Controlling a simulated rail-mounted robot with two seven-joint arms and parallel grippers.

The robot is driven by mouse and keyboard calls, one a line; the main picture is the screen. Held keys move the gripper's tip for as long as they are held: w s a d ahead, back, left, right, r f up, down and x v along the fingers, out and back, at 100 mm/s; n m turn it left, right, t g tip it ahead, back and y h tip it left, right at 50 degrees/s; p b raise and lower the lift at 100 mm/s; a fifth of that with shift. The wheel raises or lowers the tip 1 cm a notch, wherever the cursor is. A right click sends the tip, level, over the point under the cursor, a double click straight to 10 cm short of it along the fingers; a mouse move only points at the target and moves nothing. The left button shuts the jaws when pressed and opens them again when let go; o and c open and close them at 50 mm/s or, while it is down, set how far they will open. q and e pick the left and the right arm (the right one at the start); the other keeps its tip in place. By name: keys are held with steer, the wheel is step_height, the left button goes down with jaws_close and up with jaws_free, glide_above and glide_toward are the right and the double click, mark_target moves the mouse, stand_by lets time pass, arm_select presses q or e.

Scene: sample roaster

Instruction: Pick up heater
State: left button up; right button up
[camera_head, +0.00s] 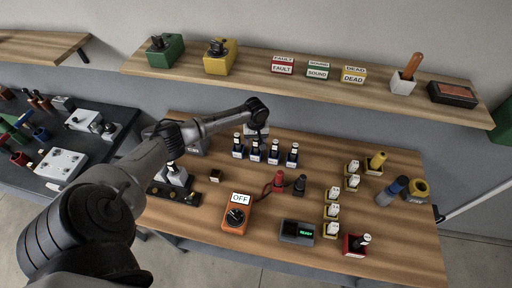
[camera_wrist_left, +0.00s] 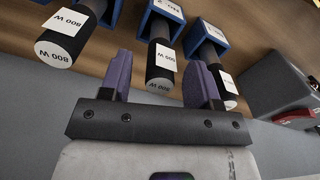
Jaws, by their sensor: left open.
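Several black cylindrical heaters with white labels stand in small blue holders in a row on the wooden table, such as the leftmost heater (camera_head: 238,143) and the rightmost heater (camera_head: 292,153). In the left wrist view, one black heater (camera_wrist_left: 160,62) in a blue holder lies between the spread purple fingers of my left gripper (camera_wrist_left: 161,82), with gaps on both sides. Another heater (camera_wrist_left: 66,36) labelled 800 W is left of the fingers, and a third heater (camera_wrist_left: 222,75) is partly behind the right finger. In the head view, the fingertips are hard to make out. My right gripper is not visible.
An orange meter (camera_head: 236,217) with an OFF sign, red and black plugs (camera_head: 278,182), and a display box (camera_head: 297,232) stand in front of the row. Yellow holders (camera_head: 332,211) stand to the right. A wall shelf (camera_head: 300,82) runs behind.

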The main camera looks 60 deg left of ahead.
mark_target(256, 144)
arm_select(q)
steer(key=shift+f, duration=1.55)
steer(key=shift+c, duration=0.2)
jaws_close()
